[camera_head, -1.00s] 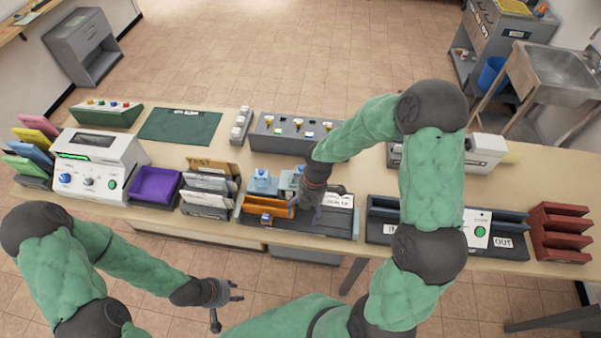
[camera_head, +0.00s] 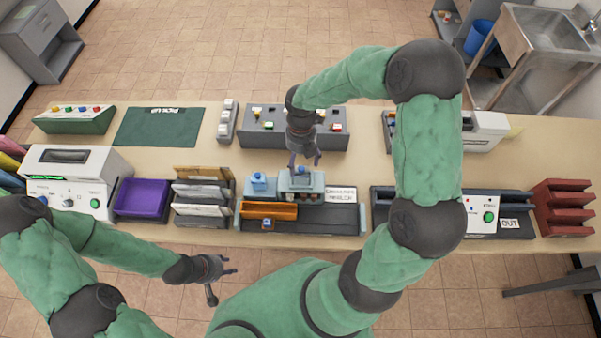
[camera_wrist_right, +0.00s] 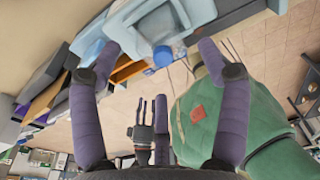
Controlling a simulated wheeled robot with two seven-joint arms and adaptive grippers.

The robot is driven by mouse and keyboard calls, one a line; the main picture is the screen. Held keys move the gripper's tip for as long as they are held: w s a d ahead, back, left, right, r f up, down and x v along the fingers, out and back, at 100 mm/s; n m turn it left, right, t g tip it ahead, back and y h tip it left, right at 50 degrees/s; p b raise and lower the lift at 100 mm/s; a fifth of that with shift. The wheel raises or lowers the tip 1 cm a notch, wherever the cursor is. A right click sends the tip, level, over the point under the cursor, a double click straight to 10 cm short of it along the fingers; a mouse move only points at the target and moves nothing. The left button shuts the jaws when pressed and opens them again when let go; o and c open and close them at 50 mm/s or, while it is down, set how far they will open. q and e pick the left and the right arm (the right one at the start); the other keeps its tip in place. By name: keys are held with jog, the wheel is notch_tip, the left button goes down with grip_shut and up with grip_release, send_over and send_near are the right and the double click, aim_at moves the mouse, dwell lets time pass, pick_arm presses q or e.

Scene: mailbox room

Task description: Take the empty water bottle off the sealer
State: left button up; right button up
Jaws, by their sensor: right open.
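The bottle (camera_head: 301,175), clear with a blue cap, rests on the light blue sealer (camera_head: 287,186) at the middle of the table. In the right wrist view the bottle (camera_wrist_right: 166,30) lies between and beyond the fingertips, its blue cap toward me. My right gripper (camera_head: 304,160) is open just behind the bottle in the head view, pointing down at it. It is open in the wrist view too (camera_wrist_right: 158,48), and I cannot tell whether it touches the bottle. My left gripper (camera_head: 229,266) is empty, its fingers apart, in front of the table's near edge.
A labelled card (camera_head: 341,195) is at the right. A grey switch panel (camera_head: 262,141) lies behind, and a purple tray (camera_head: 143,197) and file rack stand left.

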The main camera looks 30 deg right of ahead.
aim_at(301, 169)
jog(key=shift+w+f, duration=0.2)
jog(key=shift+f, duration=0.6)
jog(key=shift+s+a+f, duration=0.1)
jog(key=shift+s+f, duration=0.1)
jog(key=shift+f, duration=0.65)
jog(key=shift+s+d+f, duration=0.1)
jog(key=shift+s+f, duration=0.05)
jog(key=shift+f, duration=0.75)
jog(key=shift+s+a+f, duration=0.1)
jog(key=shift+s+f, duration=0.1)
jog(key=shift+f, duration=0.65)
jog(key=c, duration=1.1)
